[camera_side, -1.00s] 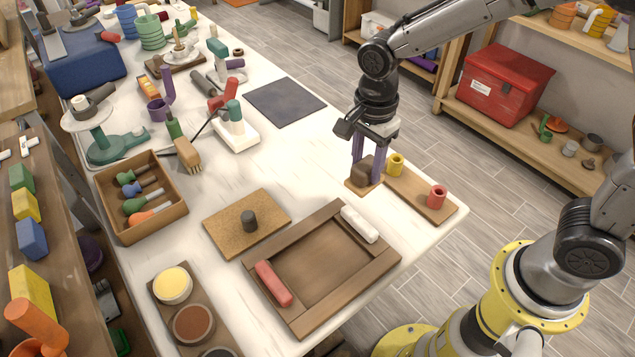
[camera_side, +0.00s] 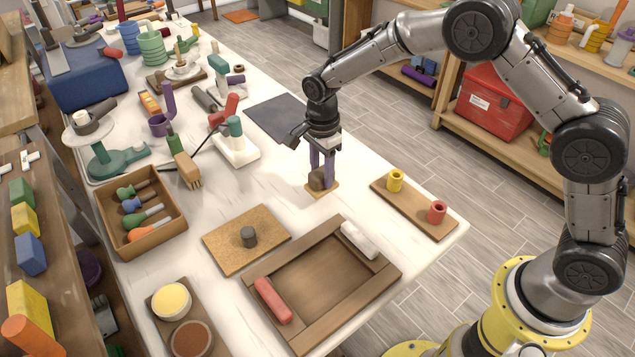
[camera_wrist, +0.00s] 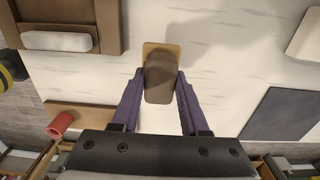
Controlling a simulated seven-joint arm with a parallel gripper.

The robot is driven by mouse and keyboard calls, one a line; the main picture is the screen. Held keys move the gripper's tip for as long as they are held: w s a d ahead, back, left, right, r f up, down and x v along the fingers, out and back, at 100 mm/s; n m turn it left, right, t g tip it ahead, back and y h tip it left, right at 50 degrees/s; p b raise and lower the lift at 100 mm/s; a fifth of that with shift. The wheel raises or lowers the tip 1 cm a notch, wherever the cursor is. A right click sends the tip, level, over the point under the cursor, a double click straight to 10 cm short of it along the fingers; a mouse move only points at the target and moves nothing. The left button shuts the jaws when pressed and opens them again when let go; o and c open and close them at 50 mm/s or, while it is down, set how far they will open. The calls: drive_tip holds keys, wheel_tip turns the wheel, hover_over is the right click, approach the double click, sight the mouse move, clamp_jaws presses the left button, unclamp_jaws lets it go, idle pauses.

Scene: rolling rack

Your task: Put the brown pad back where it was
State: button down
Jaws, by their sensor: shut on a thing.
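My gripper (camera_side: 322,172) is shut on the brown pad (camera_side: 320,178), a dark brown block with a flat tan plate at its lower end. In the wrist view the purple fingers (camera_wrist: 160,100) are on either side of the dark block, with the tan plate (camera_wrist: 163,50) showing beyond it. The pad is over the white tabletop, behind the wooden tray. I cannot tell whether its plate touches the table. The wooden-framed tray (camera_side: 284,252) has a red block (camera_side: 272,300) on its left side and a white block (camera_side: 359,240) on its right. Its floor between them is bare.
A tan board (camera_side: 246,222) with a dark grey peg is left of the tray. A wooden strip (camera_side: 415,211) with yellow and red cups is to the right. A dark mat (camera_side: 275,117) lies behind my gripper. An open box (camera_side: 110,215) with several handled tools stands at left.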

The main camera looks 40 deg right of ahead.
sight(318, 184)
drive_tip(key=shift+w+a+f, duration=0.1)
drive_tip(key=shift+w+f, duration=0.45)
drive_tip(key=shift+f, duration=1.6)
drive_tip(key=shift+f, duration=0.15)
drive_tip(key=shift+c, duration=2.1)
unclamp_jaws()
wheel_tip(318, 184, up, 12)
drive_tip(key=shift+r, duration=0.2)
